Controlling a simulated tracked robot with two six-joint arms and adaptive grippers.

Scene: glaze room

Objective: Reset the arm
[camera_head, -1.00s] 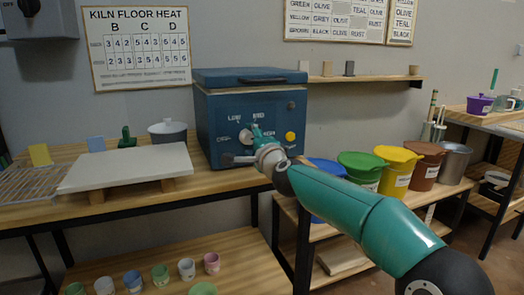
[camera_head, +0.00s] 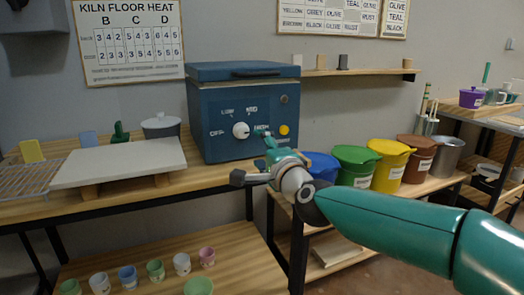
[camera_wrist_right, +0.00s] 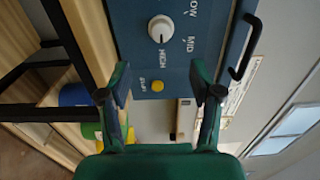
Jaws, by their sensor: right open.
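My right gripper (camera_head: 254,160) is open and empty in front of the lower right part of the blue kiln (camera_head: 212,112). One finger points up near the word HIGH, and the other points left over the bench edge. The kiln's white dial knob (camera_head: 241,130) is in plain view, apart from the fingers. In the right wrist view, the open gripper (camera_wrist_right: 158,94) has nothing between its fingers, with the knob (camera_wrist_right: 160,29) and yellow button (camera_wrist_right: 157,85) beyond. I cannot tell the knob's exact setting. My left gripper is not in view.
A white slab (camera_head: 120,161) and a wire rack (camera_head: 28,180) lie on the bench left of the kiln. Lidded buckets, including a yellow one (camera_head: 388,167), stand at the right behind my right arm. Several small cups stand on the lower shelf.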

